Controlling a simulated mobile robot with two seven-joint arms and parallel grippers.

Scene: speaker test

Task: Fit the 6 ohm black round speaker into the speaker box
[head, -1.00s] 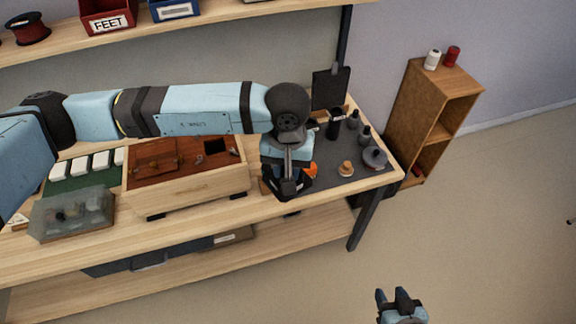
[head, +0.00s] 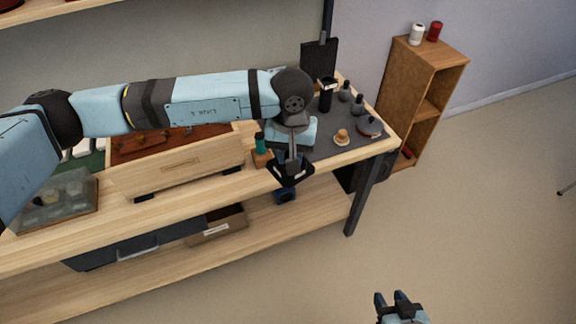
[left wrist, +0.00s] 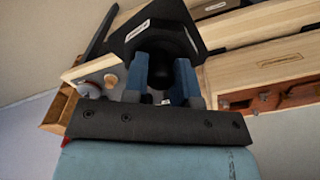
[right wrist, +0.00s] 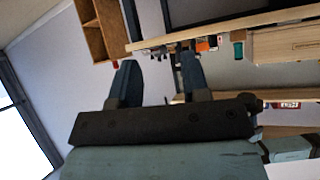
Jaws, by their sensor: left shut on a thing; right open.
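My left gripper (head: 291,164) is shut on a black angular speaker frame (head: 290,175), held beyond the workbench's front edge. In the left wrist view the fingers (left wrist: 165,75) close on the dark round back part of this speaker (left wrist: 140,37); its white label is too small to read. A light wooden box (head: 180,172) with a reddish-brown top stands on the bench to its left, perhaps the speaker box. My forearm hides part of that top. My right gripper (head: 391,296) is open and empty, low over the floor; its fingers (right wrist: 158,65) show apart.
A grey mat (head: 318,145) at the bench's right end carries dark weights (head: 357,105), a dark cup (head: 326,95) and a small wooden knob (head: 342,136). A green-topped tool (head: 260,143) stands beside the box. A clear-lidded case (head: 60,200) lies left. Floor at right is free.

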